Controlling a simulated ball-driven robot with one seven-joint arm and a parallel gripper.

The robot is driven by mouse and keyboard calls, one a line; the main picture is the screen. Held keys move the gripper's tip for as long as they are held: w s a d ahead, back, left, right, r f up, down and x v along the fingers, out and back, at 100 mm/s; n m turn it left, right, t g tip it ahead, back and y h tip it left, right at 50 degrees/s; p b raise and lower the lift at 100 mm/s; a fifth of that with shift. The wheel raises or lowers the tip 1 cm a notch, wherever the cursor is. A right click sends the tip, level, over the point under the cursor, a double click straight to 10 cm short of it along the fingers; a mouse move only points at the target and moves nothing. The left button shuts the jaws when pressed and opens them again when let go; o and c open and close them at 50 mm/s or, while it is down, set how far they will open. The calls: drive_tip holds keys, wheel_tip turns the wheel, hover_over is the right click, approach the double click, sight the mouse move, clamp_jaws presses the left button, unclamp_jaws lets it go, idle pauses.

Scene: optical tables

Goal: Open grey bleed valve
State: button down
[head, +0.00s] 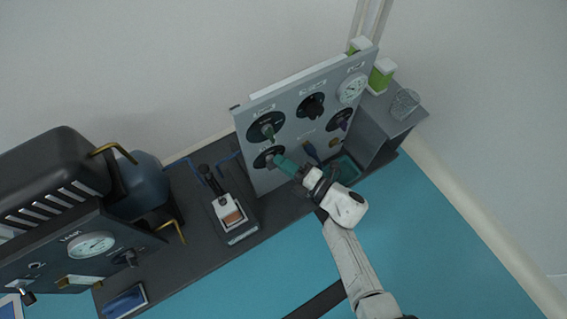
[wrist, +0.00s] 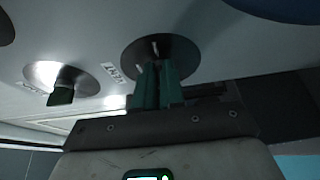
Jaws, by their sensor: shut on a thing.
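The grey bleed valve (head: 265,157) is a dark round dial with a small grey handle, low on the left of the upright grey panel. My gripper (head: 279,161) reaches it from the lower right with its teal fingers. In the wrist view the fingers of my gripper (wrist: 157,72) are closed together at the middle of the valve's dark disc (wrist: 185,53). They are shut on its handle, which they mostly hide. The exact angle of the handle cannot be told.
Above it on the panel is a dial with a green handle (head: 267,129). A black knob (head: 312,105), a purple-handled dial (head: 341,121) and a white gauge (head: 352,88) are to the right.

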drive_tip(key=shift+f, duration=0.1)
idle(0.3)
drive_tip(key=c, duration=1.2)
unclamp_jaws()
drive_tip(key=shift+c, duration=0.2)
drive_tip(key=p+v, duration=0.3)
drive_tip(key=v, duration=0.7)
drive_tip(key=shift+s+d+p, duration=0.25)
drive_tip(key=shift+d+p, duration=0.05)
drive_tip(key=shift+p, duration=0.1)
drive_tip(key=shift+w, duration=0.1)
